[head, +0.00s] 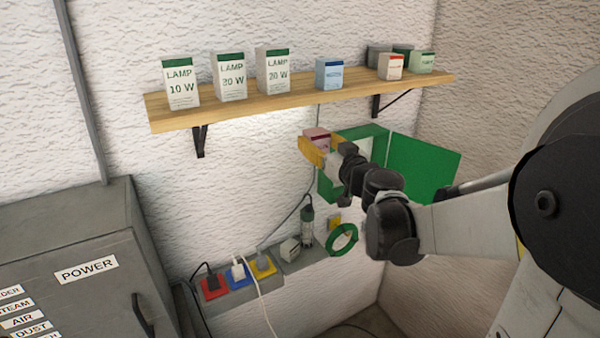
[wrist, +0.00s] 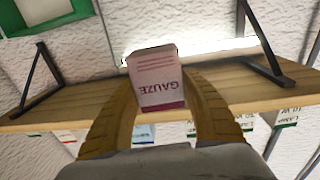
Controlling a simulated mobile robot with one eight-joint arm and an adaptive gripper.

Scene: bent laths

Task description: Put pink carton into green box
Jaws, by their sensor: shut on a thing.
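The pink carton (head: 317,134) is held between the yellow fingers of my gripper (head: 314,148), in front of the wall below the shelf. In the wrist view the carton (wrist: 156,78) shows a pale face with a dark pink band and the upside-down word GAUZE. Both fingers press on its sides. The green box (head: 360,134) is fixed on the wall, just right of and behind my gripper, with its door (head: 425,168) swung open to the right. My wrist hides part of its opening. The green box (wrist: 80,8) also shows at the wrist view's top left.
A wooden shelf (head: 300,103) on black brackets runs above, bearing several lamp cartons and small boxes. A grey POWER cabinet (head: 80,260) stands left. The wall left of my gripper is clear.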

